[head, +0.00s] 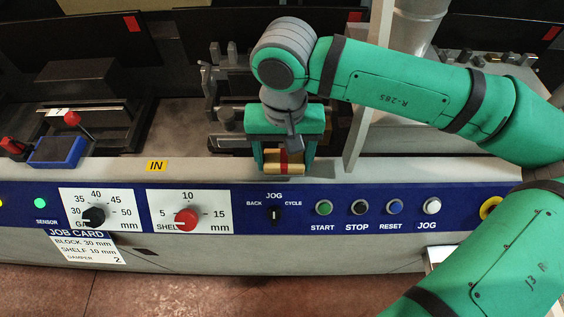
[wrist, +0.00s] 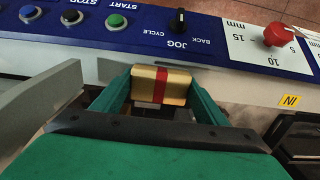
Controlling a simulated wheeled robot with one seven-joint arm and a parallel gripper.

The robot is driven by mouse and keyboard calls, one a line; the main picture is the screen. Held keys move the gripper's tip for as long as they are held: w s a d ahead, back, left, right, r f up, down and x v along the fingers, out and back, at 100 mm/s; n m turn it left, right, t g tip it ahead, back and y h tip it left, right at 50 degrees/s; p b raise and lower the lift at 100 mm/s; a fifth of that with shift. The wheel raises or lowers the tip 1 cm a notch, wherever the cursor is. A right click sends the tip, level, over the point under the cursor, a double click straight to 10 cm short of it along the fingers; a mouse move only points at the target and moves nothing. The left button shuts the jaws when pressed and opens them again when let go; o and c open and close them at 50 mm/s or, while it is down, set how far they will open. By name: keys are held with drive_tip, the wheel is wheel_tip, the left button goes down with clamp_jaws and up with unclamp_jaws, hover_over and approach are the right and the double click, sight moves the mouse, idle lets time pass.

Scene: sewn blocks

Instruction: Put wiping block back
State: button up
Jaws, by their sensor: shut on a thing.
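A small yellow-tan block with a red band (head: 283,168) is between the fingers of my gripper (head: 284,160) in the head view. It also shows in the wrist view (wrist: 146,86), held crosswise between the two green fingers. My gripper is shut on this block, just behind the blue control panel, over the grey ledge. I cannot tell whether the block touches the ledge. A blue tray-like pad (head: 57,151) lies at the left on the ledge. I cannot tell which thing here the task calls the wiping block.
The control panel (head: 340,190) runs along the front, with black and red knobs, a jog switch and several buttons. A thin upright grey plate (head: 358,120) stands just right of my gripper. A red-knobbed lever (head: 72,118) and dark machine parts are at the left. The ledge near the IN label (head: 157,166) is clear.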

sight(282, 160)
drive_tip(key=shift+a+f, duration=0.1)
drive_tip(key=shift+f, duration=1)
drive_tip(key=shift+f, duration=0.1)
drive_tip(key=o, duration=1)
drive_tip(key=shift+c, duration=0.2)
wheel_tip(282, 160, up, 12)
drive_tip(key=shift+r, duration=0.15)
drive_tip(key=shift+s+a, duration=0.1)
drive_tip(key=shift+s, duration=0.05)
